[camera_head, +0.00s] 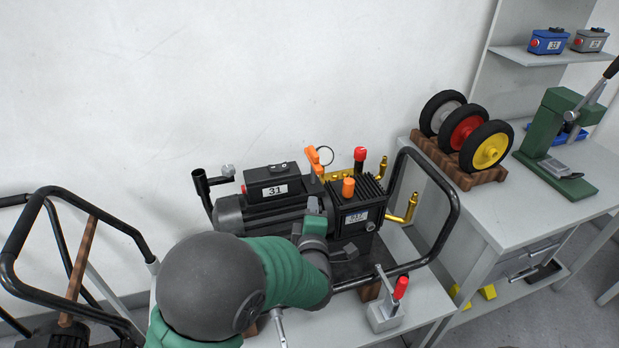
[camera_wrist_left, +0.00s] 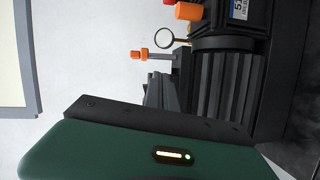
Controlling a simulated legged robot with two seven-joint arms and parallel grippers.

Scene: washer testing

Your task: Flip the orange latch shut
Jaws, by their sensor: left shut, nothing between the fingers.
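The orange latch (camera_head: 313,156) stands up behind the black motor, beside a thin metal ring. What looks like the same latch (camera_wrist_left: 139,55) shows in the left wrist view as a small orange piece on a thin metal stem, sticking out from the machine. My left gripper (camera_head: 313,207) is shut and empty. It is over the front of the machine, nearer to me than the latch and apart from it. My green forearm hides part of the motor's front. My right gripper is out of view.
The washer unit, with motor (camera_head: 270,210) and ribbed pump (camera_head: 362,214), sits inside a black tube frame (camera_head: 448,180). An orange knob (camera_head: 348,187), red knob (camera_head: 360,153) and brass fittings (camera_head: 411,204) stand close by. A red-handled clamp (camera_head: 386,310) is at the front.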

